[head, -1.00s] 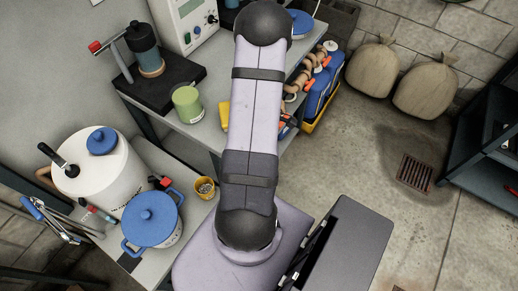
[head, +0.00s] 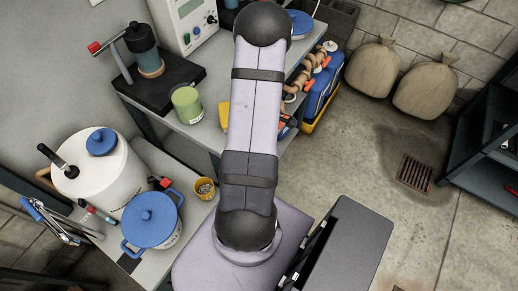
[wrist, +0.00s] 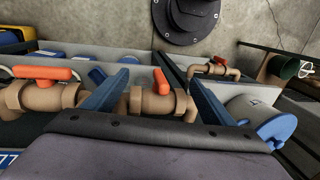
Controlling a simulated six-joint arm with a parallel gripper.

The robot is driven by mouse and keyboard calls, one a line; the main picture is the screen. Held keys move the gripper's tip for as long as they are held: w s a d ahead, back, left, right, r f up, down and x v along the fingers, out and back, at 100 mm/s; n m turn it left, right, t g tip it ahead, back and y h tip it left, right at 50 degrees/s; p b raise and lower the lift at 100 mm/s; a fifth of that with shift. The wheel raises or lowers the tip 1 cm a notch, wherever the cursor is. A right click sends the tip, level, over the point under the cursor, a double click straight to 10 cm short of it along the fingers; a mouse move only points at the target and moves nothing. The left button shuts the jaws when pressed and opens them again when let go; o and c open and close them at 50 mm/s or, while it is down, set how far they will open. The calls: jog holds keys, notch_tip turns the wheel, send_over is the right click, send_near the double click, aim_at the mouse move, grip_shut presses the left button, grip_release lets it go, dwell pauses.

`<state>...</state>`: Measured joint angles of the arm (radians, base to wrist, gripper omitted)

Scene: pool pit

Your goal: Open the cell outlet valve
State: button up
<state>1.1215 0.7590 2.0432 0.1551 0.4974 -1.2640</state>
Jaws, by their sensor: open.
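In the wrist view, my gripper (wrist: 160,77) is open, with one blue finger on each side of a brass valve (wrist: 152,104). That valve's orange handle (wrist: 161,82) shows narrow and nearly end-on between the fingers; I see no clear contact. A second brass valve (wrist: 42,97), left of the fingers, has its orange handle (wrist: 43,73) lying across the picture. A third valve (wrist: 218,69) sits beyond the right finger. No readable label shows which is the cell outlet valve. In the head view, a row of valves (head: 318,63) shows right of my arm, which hides my gripper.
A grey-and-blue cylinder (wrist: 254,117) lies right of the right finger. A dark round wall fitting (wrist: 188,18) stands behind. In the head view, a green jar (head: 187,104) stands on the bench left of my arm. The floor to the right is clear around a drain grate (head: 414,173).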

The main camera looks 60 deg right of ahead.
notch_tip(320, 180, up, 7)
jog(key=d+b, duration=0.1)
dwell(0.7)
jog(key=shift+d+r, duration=0.1)
jog(key=c, duration=0.7)
jog(key=shift+a, duration=0.2)
jog(key=c, duration=0.5)
jog(key=shift+a+f+h+b, duration=0.3)
jog(key=shift+a+f+h, duration=0.35)
jog(key=shift+h, duration=0.35)
jog(key=shift+f+p, duration=0.45)
jog(key=shift+f, duration=3.15)
